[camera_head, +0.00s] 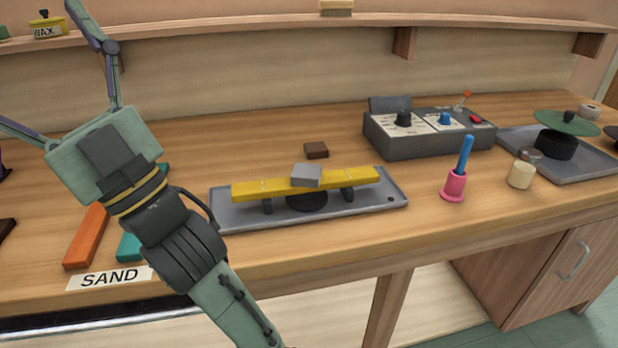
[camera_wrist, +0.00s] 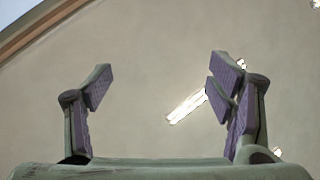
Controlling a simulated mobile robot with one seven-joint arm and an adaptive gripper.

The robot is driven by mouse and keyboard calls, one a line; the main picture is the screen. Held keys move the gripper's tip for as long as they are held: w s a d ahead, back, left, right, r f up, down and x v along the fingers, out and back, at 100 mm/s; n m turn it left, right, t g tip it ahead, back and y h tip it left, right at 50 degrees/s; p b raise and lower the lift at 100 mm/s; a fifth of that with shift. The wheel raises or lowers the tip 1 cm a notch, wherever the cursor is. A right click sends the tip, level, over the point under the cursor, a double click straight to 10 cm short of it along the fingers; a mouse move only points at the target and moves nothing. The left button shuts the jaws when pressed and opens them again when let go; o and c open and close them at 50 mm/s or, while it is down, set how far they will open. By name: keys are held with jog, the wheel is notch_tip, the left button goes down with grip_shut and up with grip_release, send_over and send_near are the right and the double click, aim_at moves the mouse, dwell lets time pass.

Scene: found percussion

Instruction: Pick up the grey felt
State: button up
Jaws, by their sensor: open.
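A small light grey block, which looks like the grey felt (camera_head: 306,175), lies on top of the middle of a yellow bar (camera_head: 262,188). The bar rests on dark supports above a grey tray (camera_head: 240,220). My gripper (camera_head: 38,62) is raised at the left, well apart from the felt, its fingers spread and pointing up and away from the bench. In the wrist view my gripper (camera_wrist: 162,85) is open and empty, with purple pads against a plain pale surface. The felt does not show in the wrist view.
A dark brown block (camera_head: 316,150) lies behind the tray. A grey control box (camera_head: 430,142) and a pink holder (camera_head: 453,187) with a blue stick stand to the right. An orange bar (camera_head: 86,236) lies at left. A shelf (camera_head: 230,22) runs above the bench.

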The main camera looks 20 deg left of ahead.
jog(key=w+a+f+m+t+h+b, duration=0.1)
jog(key=w+f+m+t+h, duration=0.2)
jog(key=w, duration=0.4)
jog(key=w+a+f+m+t+h+b, duration=0.1)
jog(key=w+f+m+t+h, duration=0.2)
jog(key=w, duration=0.4)
jog(key=m+t+h+b, duration=0.1)
jog(key=m+h+b, duration=0.25)
jog(key=h, duration=0.45)
send_over(309, 170)
jog(key=shift+n, duration=0.45)
jog(key=f, duration=0.9)
jog(key=a+f, duration=0.1)
jog(key=f, duration=0.4)
jog(key=shift+s+f+b, duration=0.3)
jog(key=shift+s, duration=0.05)
jog(key=s+d+f+g+h+b, duration=0.1)
jog(key=d+f, duration=0.1)
jog(key=d, duration=0.4)
jog(key=d+f+g+h, duration=0.1)
jog(key=d+f, duration=0.2)
jog(key=d, duration=0.3)
jog(key=x, duration=0.5)
jog(key=p+x, duration=0.1)
jog(key=x, duration=0.3)
jog(key=shift+s+a+f+p, duration=0.15)
jog(key=shift+a+p, duration=0.15)
jog(key=shift+a, duration=0.1)
jog(key=shift+c, duration=0.4)
jog(key=c, duration=1)
